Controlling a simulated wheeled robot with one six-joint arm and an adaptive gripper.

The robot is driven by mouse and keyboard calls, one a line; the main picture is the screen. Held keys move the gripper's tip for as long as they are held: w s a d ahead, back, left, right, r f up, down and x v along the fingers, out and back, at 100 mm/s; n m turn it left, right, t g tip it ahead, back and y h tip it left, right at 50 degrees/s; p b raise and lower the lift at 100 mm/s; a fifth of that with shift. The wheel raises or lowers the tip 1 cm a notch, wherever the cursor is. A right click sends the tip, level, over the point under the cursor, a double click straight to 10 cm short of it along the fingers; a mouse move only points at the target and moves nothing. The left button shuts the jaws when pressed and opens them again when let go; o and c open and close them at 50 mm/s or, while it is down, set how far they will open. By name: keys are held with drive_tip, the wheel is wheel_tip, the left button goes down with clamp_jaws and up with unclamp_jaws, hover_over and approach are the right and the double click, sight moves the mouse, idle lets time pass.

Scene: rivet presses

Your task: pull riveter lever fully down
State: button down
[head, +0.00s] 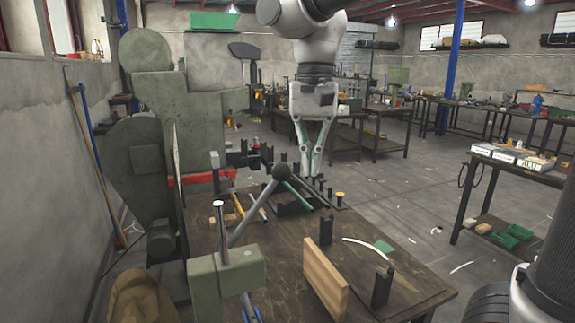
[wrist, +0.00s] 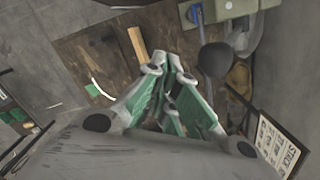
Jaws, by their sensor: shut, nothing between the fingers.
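The riveter (head: 205,280) is a green press at the front of the wooden bench; its green body also shows at the top of the wrist view (wrist: 222,10). Its grey lever (head: 250,216) slants up and to the right, ending in a black ball knob (head: 283,172). The knob appears large in the wrist view (wrist: 215,60), right of my fingertips. My gripper (head: 309,174) points down, just right of and beyond the knob in the head view. Its green-padded fingers are shut and empty, and they also show in the wrist view (wrist: 178,72). I cannot tell whether they touch the knob.
The bench (head: 365,285) carries a wooden block (head: 325,280), black uprights (head: 382,287) and several small tools. A large green machine (head: 150,100) stands at the left. A side table with boxes (head: 512,155) is at the right. Open floor lies between.

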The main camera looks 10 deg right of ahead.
drive_tip(key=shift+d, duration=0.1)
drive_tip(key=shift+w+d+f, duration=0.2)
drive_tip(key=shift+d+f, duration=0.3)
drive_tip(key=shift+d, duration=0.15)
drive_tip(key=shift+w+d+f, duration=0.2)
drive_tip(key=shift+d+f, duration=0.3)
drive_tip(key=shift+d, duration=0.2)
drive_tip(key=shift+w+d+f, duration=0.2)
drive_tip(key=shift+d+f, duration=0.3)
drive_tip(key=shift+d, duration=0.2)
drive_tip(key=shift+d+f, duration=0.1)
drive_tip(key=shift+w+d+f, duration=0.2)
drive_tip(key=shift+d+f, duration=0.25)
drive_tip(key=shift+d, duration=0.15)
drive_tip(key=shift+d, duration=0.1)
